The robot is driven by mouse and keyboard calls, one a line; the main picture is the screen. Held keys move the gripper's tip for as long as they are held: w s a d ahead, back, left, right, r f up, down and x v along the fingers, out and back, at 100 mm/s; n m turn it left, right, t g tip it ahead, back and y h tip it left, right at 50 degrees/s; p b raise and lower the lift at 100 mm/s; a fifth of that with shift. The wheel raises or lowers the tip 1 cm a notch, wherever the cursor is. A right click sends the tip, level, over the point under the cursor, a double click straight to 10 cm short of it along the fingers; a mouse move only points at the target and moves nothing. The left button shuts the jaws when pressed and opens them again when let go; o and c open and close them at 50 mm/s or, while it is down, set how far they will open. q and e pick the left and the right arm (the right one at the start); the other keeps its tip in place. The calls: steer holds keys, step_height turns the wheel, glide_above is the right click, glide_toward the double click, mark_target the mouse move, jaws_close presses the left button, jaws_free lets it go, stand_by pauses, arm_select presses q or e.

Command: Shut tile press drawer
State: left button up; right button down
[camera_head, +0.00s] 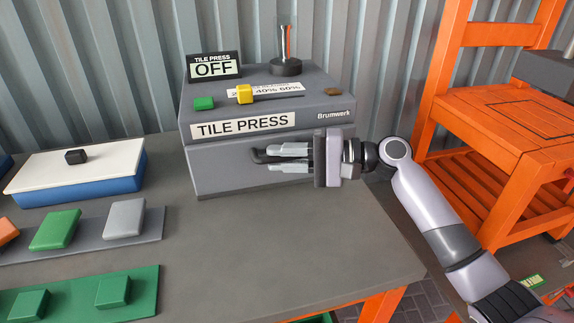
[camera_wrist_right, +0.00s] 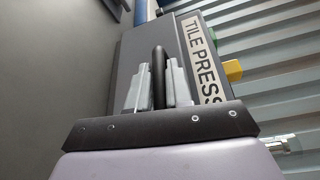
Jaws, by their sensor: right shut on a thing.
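The tile press (camera_head: 330,103) is a grey box at the back of the table with a "TILE PRESS" label. Its grey drawer (camera_head: 220,175) is the lower front panel below the label. The panel sits close to the body, and I cannot tell whether a small gap remains. The drawer's dark handle (camera_head: 259,155) is a bar, also seen in the right wrist view (camera_wrist_right: 158,75). My right gripper (camera_head: 280,157) comes from the right and is shut on the handle, one finger on each side. My left gripper is not in view.
A sign reading "OFF" (camera_head: 212,66), a green block (camera_head: 204,103) and a yellow slider knob (camera_head: 244,94) are on the press. A blue box with a white lid (camera_head: 80,168) and trays of coloured tiles lie left. Bare table (camera_head: 270,240) lies in front. An orange rack (camera_head: 500,130) stands right.

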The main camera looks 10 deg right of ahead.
steer(key=shift+w+d+r, duration=0.15)
steer(key=shift+w, duration=0.05)
steer(key=c, duration=1.2)
jaws_free()
steer(key=shift+o, duration=0.4)
steer(key=shift+w, duration=0.15)
steer(key=v, duration=0.7)
steer(key=shift+b, duration=0.4)
